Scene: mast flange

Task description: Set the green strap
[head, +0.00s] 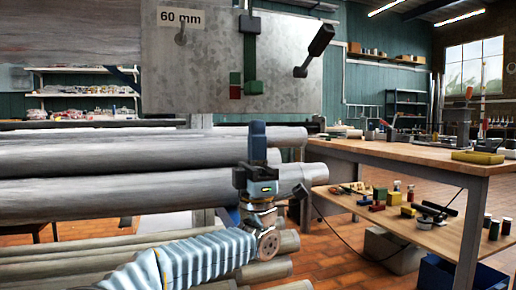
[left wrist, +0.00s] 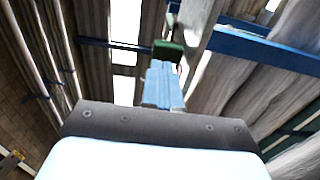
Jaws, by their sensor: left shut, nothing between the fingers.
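The green strap (head: 250,50) hangs down the face of a grey metal plate (head: 200,75) labelled "60 mm". Its lower end is a wider green block (head: 253,87). A green piece, seemingly the strap's lower end (left wrist: 168,49), shows just beyond my fingertips in the left wrist view. My left gripper (head: 257,128) points up below the strap, in front of the pipes, with a visible gap between them. Its blue fingers (left wrist: 161,68) are shut and empty. My right gripper is not in view.
Large grey pipes (head: 110,165) lie stacked at the left. A wooden workbench (head: 400,153) with tools stands at the right.

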